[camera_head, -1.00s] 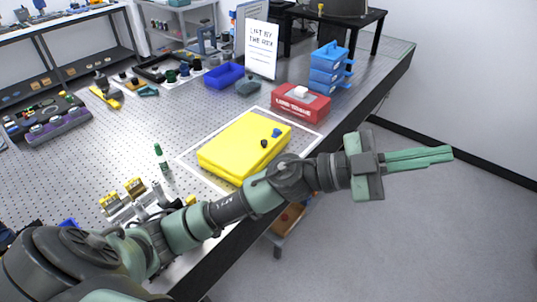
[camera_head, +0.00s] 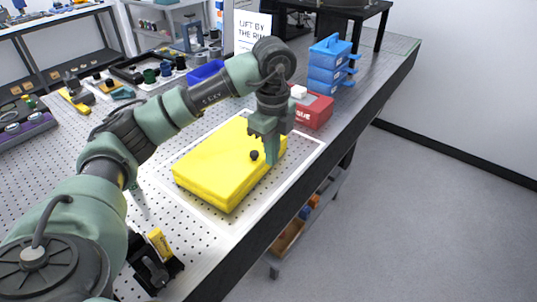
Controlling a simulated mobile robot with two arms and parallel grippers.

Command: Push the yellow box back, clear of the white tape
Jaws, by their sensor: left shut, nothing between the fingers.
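The yellow box (camera_head: 215,165) lies flat on the perforated table. White tape (camera_head: 302,166) on the table runs along its right side and past its near left side, with a strip of table between tape and box on the right. A dark knob shows on the box's top, near its right end. My left gripper (camera_head: 271,156) is shut and empty. It points down at the right part of the box, its fingertips over or just beside the box's right edge. I cannot tell whether they touch it. My right gripper is out of view.
A red box (camera_head: 316,111) with a white top piece stands just behind my gripper. Blue stacked cases (camera_head: 328,68) and a white sign (camera_head: 250,25) stand farther back. A black holder with a yellow part (camera_head: 158,245) is at the near edge. The table's right edge is close.

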